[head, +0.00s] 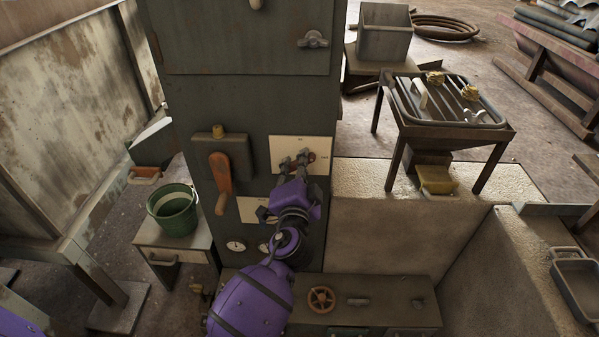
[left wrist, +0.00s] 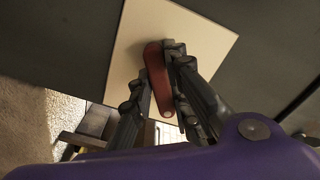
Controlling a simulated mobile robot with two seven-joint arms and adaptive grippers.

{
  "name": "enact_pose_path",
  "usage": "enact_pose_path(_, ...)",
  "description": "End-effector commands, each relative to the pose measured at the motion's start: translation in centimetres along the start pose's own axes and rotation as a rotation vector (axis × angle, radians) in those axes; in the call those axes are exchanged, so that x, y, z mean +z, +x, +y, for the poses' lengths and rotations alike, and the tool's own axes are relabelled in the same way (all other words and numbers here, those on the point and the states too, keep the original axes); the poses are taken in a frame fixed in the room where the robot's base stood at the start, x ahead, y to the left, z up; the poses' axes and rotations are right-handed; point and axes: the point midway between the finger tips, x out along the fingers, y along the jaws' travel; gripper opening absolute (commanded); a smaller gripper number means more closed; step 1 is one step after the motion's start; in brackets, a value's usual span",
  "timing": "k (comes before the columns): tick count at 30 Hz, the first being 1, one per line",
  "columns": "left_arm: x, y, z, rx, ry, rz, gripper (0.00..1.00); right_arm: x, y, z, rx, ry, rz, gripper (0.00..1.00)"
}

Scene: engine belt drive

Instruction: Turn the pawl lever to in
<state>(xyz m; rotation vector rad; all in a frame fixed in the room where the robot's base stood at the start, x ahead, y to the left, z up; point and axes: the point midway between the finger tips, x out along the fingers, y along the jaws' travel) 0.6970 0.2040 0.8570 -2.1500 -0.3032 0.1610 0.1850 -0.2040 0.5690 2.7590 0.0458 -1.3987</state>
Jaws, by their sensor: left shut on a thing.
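The pawl lever, a small dark red handle (head: 311,157), sits on a pale plate (head: 319,145) on the front of the dark green cabinet. My left gripper (head: 296,161) reaches up to this plate from below and is shut on the lever. In the left wrist view the red lever (left wrist: 155,78) lies between the two dark fingers, slightly slanted, against the pale plate (left wrist: 215,42). The fingers hide part of the lever and its pivot, and the markings on the plate are too small to read. My right gripper is not in view.
A larger orange-handled lever (head: 220,180) hangs on the cabinet left of the plate. Gauges (head: 236,246) sit lower down. A handwheel (head: 321,299) lies on the low box in front. A green bucket (head: 173,212) stands at left, a metal rack table (head: 449,130) at right.

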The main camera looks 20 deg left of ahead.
Motion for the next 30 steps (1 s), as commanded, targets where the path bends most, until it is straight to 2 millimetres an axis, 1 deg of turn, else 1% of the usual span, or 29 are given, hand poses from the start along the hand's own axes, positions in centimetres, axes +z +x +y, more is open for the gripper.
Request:
enact_pose_path(1, 0.2, -0.1, 0.3, -0.001, -0.051, -0.002, 0.00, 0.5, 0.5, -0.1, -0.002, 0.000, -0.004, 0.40)
enact_pose_path(13, 0.1, 0.0, 0.3, -0.002, -0.431, -0.003, 0.00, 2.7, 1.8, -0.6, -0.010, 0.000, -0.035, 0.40)
enact_pose_path(21, -0.1, 0.0, 0.2, -0.003, -0.676, -0.001, 0.00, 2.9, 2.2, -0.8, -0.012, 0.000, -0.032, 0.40)
enact_pose_path(30, -0.1, 0.0, 0.2, -0.003, -0.877, -0.001, 0.00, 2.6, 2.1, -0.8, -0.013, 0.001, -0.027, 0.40)
